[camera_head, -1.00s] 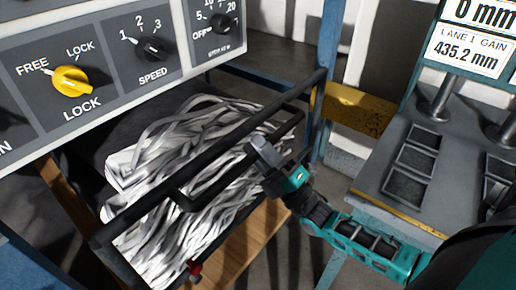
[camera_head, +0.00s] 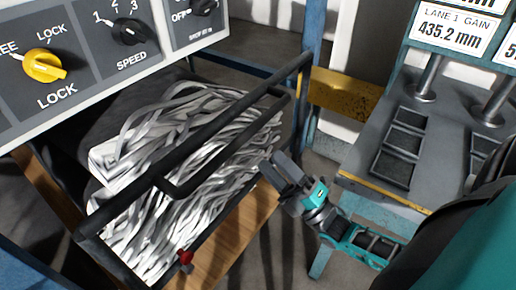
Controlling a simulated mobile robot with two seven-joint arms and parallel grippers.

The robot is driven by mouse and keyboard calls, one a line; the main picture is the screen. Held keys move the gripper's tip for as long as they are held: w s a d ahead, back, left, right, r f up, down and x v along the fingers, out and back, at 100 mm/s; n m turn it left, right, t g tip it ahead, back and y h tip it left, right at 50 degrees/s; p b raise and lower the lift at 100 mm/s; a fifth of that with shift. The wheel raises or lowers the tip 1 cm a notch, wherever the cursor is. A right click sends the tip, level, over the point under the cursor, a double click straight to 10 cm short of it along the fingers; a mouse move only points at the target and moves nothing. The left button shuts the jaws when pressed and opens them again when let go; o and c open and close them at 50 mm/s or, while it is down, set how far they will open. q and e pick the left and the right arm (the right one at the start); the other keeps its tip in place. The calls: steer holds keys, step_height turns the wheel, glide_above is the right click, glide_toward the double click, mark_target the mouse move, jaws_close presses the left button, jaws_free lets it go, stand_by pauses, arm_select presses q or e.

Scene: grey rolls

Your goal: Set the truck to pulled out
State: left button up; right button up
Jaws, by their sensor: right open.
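The truck (camera_head: 85,232) is a low cart with a black tube frame and a wooden edge, loaded with a heap of grey-white strips (camera_head: 180,150). A black bar handle (camera_head: 222,154) stands out from its top rail. My right gripper (camera_head: 275,168) is open and empty, to the right of the handle and apart from it, with its fingers toward the truck. The truck's far side sits under the control panel, so part of it is hidden. My left gripper is not in view.
The control panel (camera_head: 88,45) overhangs the truck at upper left, with a yellow lock knob (camera_head: 44,65) and black speed knob (camera_head: 130,31). A blue post and yellow beam (camera_head: 345,95) stand behind. A grey machine bed (camera_head: 420,130) with displays is at right.

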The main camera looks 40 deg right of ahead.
steer(key=v, duration=0.3)
steer(key=shift+s+d+f, duration=0.1)
steer(key=shift+s+f, duration=0.1)
steer(key=shift+s, duration=0.1)
stand_by(0.3)
steer(key=s+a+f+m+g+h, duration=0.1)
steer(key=a+f+m+g+h, duration=0.2)
steer(key=m, duration=0.6)
steer(key=s+a+f+m+g+h, duration=0.1)
steer(key=a+f+m+g+h, duration=0.2)
steer(key=a+f+m+g, duration=0.5)
steer(key=shift+s+f+m+g+p, duration=0.35)
steer(key=shift+f+m+g, duration=0.65)
steer(key=shift+f, duration=0.85)
steer(key=shift+w+a, duration=0.1)
